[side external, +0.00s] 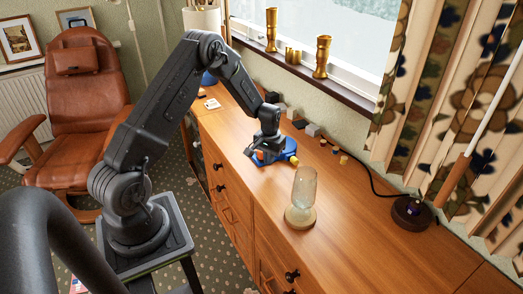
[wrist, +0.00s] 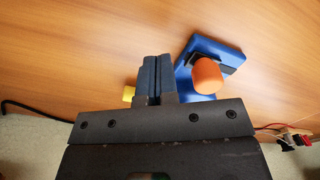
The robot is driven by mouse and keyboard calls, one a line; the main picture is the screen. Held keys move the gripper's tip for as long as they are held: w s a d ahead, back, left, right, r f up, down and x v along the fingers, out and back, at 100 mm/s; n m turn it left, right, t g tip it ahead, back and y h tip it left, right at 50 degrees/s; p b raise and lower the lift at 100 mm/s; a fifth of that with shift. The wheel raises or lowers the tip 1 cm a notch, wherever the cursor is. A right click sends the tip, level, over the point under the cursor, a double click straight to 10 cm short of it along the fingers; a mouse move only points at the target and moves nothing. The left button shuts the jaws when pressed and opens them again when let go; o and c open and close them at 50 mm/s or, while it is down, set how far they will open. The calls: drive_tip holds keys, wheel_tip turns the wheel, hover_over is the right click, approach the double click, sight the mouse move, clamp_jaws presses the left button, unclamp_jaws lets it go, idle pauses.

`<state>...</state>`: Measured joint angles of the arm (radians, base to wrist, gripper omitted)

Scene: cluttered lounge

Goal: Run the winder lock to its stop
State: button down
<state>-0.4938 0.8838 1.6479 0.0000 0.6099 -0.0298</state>
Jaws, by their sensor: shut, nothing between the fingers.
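A blue device, which I take to be the winder (side external: 283,154), sits on the wooden sideboard below my gripper (side external: 266,150). It has an orange knob (side external: 260,155) and a yellow end piece (side external: 294,161). In the wrist view the blue body (wrist: 215,50) carries the rounded orange knob (wrist: 207,75) on a dark slotted part, right of my gripper (wrist: 153,65). A bit of yellow (wrist: 128,93) shows left of the fingers. The fingers are shut and empty, apart from the orange knob. They hide the middle of the device. I cannot tell whether they touch it.
A glass dome on a wooden base (side external: 301,200) stands nearer on the sideboard (side external: 345,235). Small blocks (side external: 313,130) lie behind the device by the wall. A dark round base with a cable (side external: 411,211) stands to the right. The sideboard's front right is clear.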

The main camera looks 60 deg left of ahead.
drive_tip(key=shift+a, duration=0.4)
drive_tip(key=shift+a, duration=0.35)
drive_tip(key=shift+a, duration=0.35)
drive_tip(key=shift+a, duration=1.6)
drive_tip(key=shift+w, duration=0.1)
drive_tip(key=shift+d, duration=0.75)
wheel_tip(320, 180, up, 7)
